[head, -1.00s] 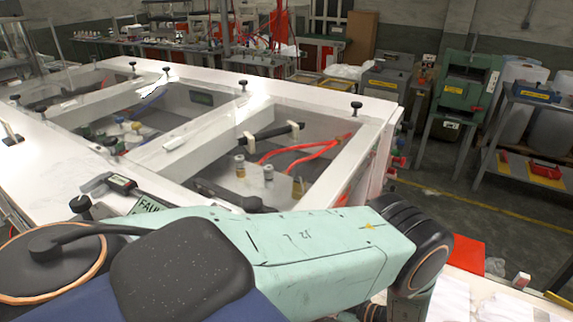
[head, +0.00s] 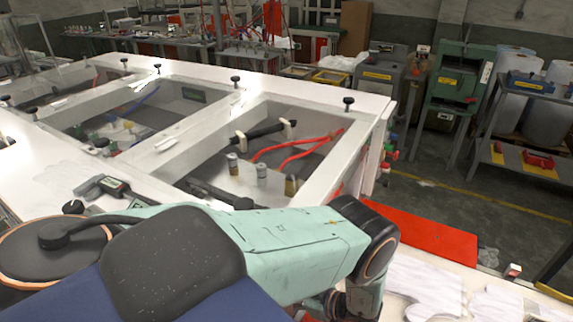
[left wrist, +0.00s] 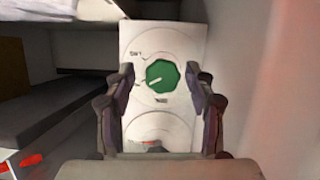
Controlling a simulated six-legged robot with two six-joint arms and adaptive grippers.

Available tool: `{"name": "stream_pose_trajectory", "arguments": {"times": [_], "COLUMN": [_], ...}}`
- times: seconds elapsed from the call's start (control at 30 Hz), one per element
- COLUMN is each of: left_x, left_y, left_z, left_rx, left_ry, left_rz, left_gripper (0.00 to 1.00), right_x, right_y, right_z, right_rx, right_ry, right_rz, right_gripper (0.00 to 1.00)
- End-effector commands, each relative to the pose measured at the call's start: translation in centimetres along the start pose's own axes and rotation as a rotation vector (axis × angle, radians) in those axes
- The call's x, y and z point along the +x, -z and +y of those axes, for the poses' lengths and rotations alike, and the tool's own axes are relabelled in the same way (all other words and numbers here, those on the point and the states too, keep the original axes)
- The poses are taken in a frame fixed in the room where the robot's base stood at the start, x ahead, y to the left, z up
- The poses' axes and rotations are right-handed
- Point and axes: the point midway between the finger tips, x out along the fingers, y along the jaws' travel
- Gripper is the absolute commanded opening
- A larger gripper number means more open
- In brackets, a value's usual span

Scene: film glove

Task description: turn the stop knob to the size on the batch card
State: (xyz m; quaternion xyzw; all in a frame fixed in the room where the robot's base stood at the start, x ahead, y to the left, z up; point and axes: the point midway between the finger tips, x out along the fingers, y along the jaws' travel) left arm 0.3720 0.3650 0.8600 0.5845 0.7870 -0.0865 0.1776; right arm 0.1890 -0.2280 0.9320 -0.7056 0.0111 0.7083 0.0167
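In the left wrist view a green faceted knob (left wrist: 162,76) sits on a white panel (left wrist: 185,40). A white line on it points left and slightly down. Small dark marks are printed around it, too blurred to read. My left gripper (left wrist: 160,71) is open, with one finger on each side of the knob and a narrow gap visible on both sides. I cannot tell its depth relative to the knob. In the head view my teal arm crosses the bottom and its gripper is hidden. I cannot make out the batch card. My right gripper is not in view.
Below the knob is a second round part (left wrist: 160,127) with a reddish mark. A pale wall (left wrist: 245,70) rises close on the right. In the head view a white-framed bench (head: 215,170), a red sheet or panel (head: 430,236) and white gloves (head: 425,285) lie around my arm.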

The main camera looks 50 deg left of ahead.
Motion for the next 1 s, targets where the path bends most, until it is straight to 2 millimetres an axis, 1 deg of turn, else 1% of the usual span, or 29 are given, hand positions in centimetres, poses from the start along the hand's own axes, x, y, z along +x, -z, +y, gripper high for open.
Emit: {"name": "stream_pose_trajectory", "arguments": {"times": [0.03,0.07,0.57,0.67,1.0], "left_x": [0.01,0.01,0.10,0.07,0.07], "left_y": [0.00,0.00,-0.01,-0.05,-0.07], "left_z": [-0.03,-0.03,-0.18,-0.18,-0.24], "left_rx": [0.000,0.000,0.002,-0.006,-0.112], "left_ry": [0.000,0.000,0.003,-0.002,-0.046], "left_rz": [0.000,0.000,0.001,0.001,0.000], "left_gripper": [0.48,0.46,0.03,0.03,0.03], "right_x": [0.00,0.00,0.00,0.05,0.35], "right_y": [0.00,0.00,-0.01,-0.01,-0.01], "right_z": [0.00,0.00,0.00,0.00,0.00], "right_rx": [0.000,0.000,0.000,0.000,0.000], "right_ry": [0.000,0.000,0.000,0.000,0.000], "right_rz": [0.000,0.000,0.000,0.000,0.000], "right_gripper": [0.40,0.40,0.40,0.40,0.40]}}
